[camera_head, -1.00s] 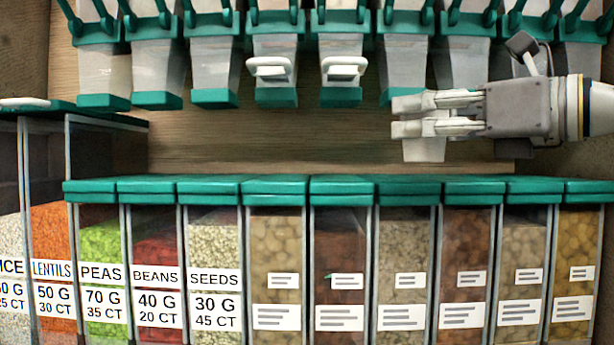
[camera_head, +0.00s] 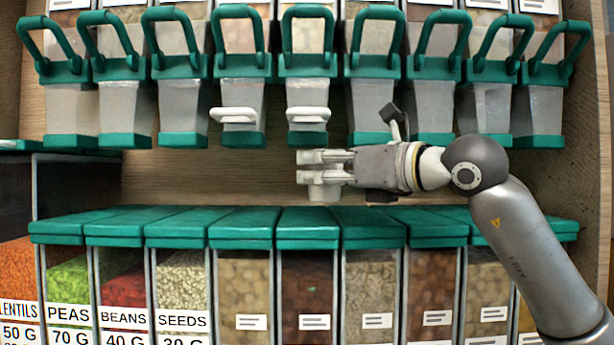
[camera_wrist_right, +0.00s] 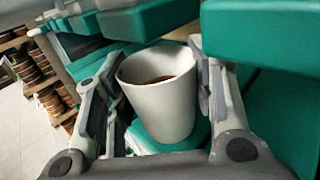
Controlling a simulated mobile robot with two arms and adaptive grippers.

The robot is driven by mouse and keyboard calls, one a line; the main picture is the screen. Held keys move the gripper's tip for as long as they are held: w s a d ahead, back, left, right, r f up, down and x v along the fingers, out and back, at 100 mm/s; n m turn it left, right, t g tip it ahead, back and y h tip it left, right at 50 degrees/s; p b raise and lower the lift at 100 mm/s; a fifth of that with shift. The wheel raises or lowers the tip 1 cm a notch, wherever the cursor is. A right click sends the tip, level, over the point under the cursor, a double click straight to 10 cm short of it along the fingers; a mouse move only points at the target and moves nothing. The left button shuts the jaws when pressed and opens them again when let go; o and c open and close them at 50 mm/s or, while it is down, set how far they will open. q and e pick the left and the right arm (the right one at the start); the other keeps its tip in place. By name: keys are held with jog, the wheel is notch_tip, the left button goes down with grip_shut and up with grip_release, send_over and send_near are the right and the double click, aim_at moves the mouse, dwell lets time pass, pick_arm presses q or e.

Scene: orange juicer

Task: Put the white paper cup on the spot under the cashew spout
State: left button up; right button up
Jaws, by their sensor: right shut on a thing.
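The white paper cup (camera_wrist_right: 160,105) is upright between the fingers of my right gripper (camera_wrist_right: 157,62) in the right wrist view, with something brown inside it. In the head view my right gripper (camera_head: 312,166) is shut on the cup (camera_head: 323,193), whose lower part shows beneath the fingers. The gripper is just below the dispenser with the right-hand white lever (camera_head: 308,114). A second white lever (camera_head: 233,115) is on the dispenser to its left. I cannot read which spout is for cashews. My left gripper is out of view.
A row of clear dispensers with green handles hangs above. Below is a row of green-lidded bins (camera_head: 310,232), labelled peas, beans and seeds at left. The bin lids lie close under the cup. The wooden back panel (camera_head: 200,180) is bare to the left.

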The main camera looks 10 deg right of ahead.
jog(key=x, duration=0.3)
jog(key=shift+s+r+p, duration=0.1)
jog(key=shift+p, duration=0.25)
jog(key=shift+w+a+p, duration=0.3)
jog(key=shift+w+a, duration=0.05)
jog(key=shift+w, duration=0.1)
notch_tip(320, 180, down, 3)
jog(key=shift+r+p, duration=0.2)
jog(key=shift+p, duration=0.1)
jog(key=shift+d+f, duration=0.2)
jog(key=shift+f, duration=0.35)
jog(key=shift+a, duration=0.1)
jog(key=shift+f, duration=0.15)
jog(key=o, duration=1)
jog(key=shift+o, duration=0.2)
